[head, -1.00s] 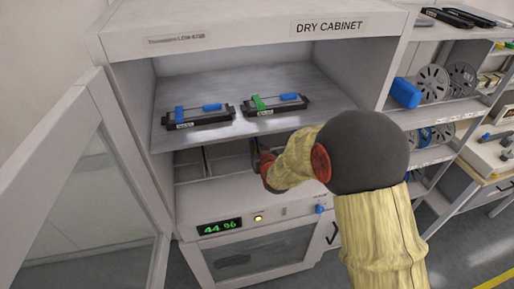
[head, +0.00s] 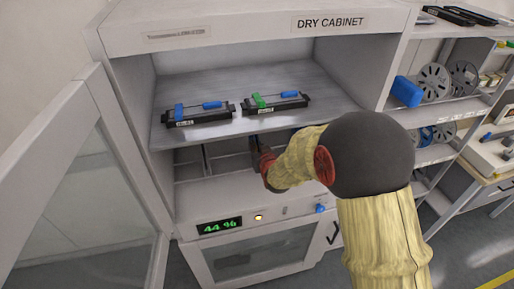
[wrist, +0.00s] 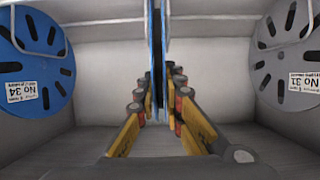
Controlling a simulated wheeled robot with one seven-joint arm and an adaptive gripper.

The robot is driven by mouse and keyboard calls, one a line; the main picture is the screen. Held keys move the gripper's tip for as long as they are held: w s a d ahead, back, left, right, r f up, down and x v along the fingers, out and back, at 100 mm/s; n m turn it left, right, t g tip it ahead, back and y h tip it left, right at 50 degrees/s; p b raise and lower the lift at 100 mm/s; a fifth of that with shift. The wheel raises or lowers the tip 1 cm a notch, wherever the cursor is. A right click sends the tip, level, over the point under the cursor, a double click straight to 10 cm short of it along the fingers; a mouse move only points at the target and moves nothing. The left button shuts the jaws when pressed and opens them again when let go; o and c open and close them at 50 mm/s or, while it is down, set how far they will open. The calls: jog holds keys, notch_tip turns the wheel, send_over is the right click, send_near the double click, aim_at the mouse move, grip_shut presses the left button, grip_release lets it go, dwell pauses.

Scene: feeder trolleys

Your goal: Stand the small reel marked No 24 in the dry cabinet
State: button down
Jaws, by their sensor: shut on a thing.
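The dry cabinet (head: 240,32) stands with its glass door open at the left. My gripper (head: 258,150) reaches into the lower bay, below the shelf with the feeders. In the wrist view, my gripper (wrist: 158,100) is shut on a thin blue reel (wrist: 157,45), seen edge-on and upright between the fingers. Its label is hidden, so I cannot read its number. A blue reel marked No 34 (wrist: 32,65) stands on the left and a grey reel marked No 31 (wrist: 290,60) on the right, both apart from the held reel. Whether the held reel touches the bay floor is unclear.
Two black feeders, one with a green part (head: 275,104) and one with blue parts (head: 198,115), lie on the upper shelf (head: 235,80) above my gripper. Thin dividers split the lower bay. A rack with more reels (head: 434,80) stands at the right.

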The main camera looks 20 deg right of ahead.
jog(key=c, duration=2)
grip_release()
jog(key=shift+o, duration=0.9)
jog(key=shift+s, duration=0.1)
jog(key=v, duration=0.7)
jog(key=shift+s+r+p, duration=0.25)
jog(key=shift+s+p, duration=0.1)
jog(key=shift+p, duration=0.1)
